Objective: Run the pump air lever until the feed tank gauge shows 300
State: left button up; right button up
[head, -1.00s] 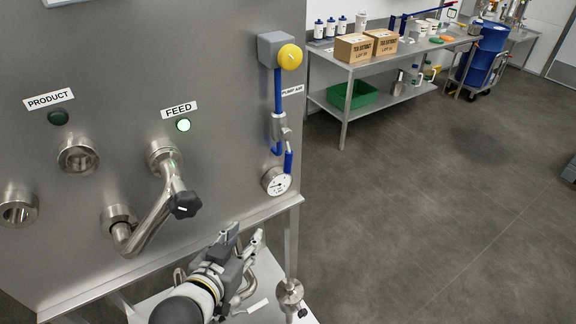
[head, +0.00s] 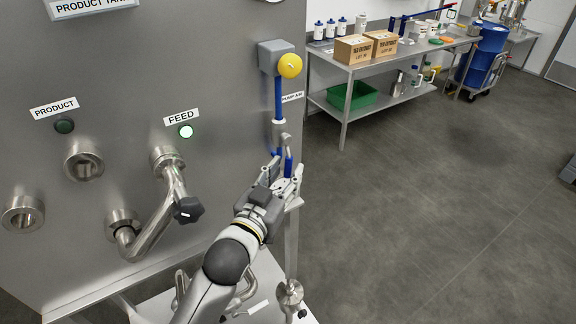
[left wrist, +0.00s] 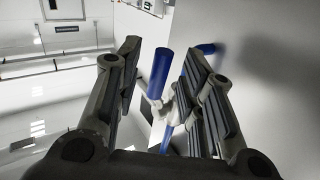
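The pump air lever's blue handle (head: 288,166) hangs down from its valve on the blue air pipe, below the yellow knob. In the left wrist view the blue handle (left wrist: 160,72) shows between the two spread fingers, with a gap visible on both sides. My left gripper (head: 285,172) is open around or just in front of the handle. It hides the small round gauge below the lever. Another dial (head: 260,1) is cut off by the top edge, so no reading shows. My right gripper is not in view.
The yellow knob (head: 290,66) sits above on a grey box. A bent feed pipe (head: 160,215) with a black knob stands out left of my arm.

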pick_arm(q)
jog(key=shift+x, duration=1.1)
grip_shut()
